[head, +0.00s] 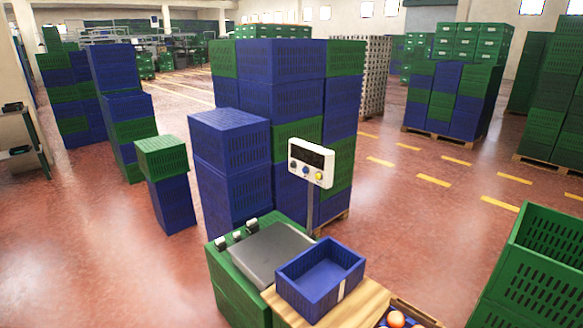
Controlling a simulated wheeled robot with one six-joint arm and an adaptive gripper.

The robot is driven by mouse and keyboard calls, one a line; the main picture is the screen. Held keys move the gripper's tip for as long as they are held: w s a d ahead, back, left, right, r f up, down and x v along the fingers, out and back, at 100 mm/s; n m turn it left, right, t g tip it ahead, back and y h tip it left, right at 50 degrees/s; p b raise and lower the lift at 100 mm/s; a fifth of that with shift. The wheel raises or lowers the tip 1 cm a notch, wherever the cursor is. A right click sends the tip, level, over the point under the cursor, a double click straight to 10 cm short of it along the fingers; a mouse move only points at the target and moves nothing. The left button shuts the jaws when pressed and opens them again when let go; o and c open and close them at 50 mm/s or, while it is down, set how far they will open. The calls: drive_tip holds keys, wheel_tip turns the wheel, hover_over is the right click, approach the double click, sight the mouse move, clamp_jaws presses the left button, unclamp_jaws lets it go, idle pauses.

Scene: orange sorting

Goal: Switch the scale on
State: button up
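The scale's white display head (311,163) stands on a grey post in the middle of the head view. Its dark screen shows no readable digits. Below the screen are a few buttons, among them a blue one (305,172) and a yellow one (319,177). The scale's grey weighing plate (262,252) lies on green crates (233,290) at the lower middle and is bare. My gripper is not in view.
An empty blue crate (337,294) sits on a wooden top (368,305) right of the plate. Oranges (396,319) show at the bottom edge. A green crate (545,240) stands at the right. Tall blue and green crate stacks (282,62) stand behind the scale. Red floor is open at the left.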

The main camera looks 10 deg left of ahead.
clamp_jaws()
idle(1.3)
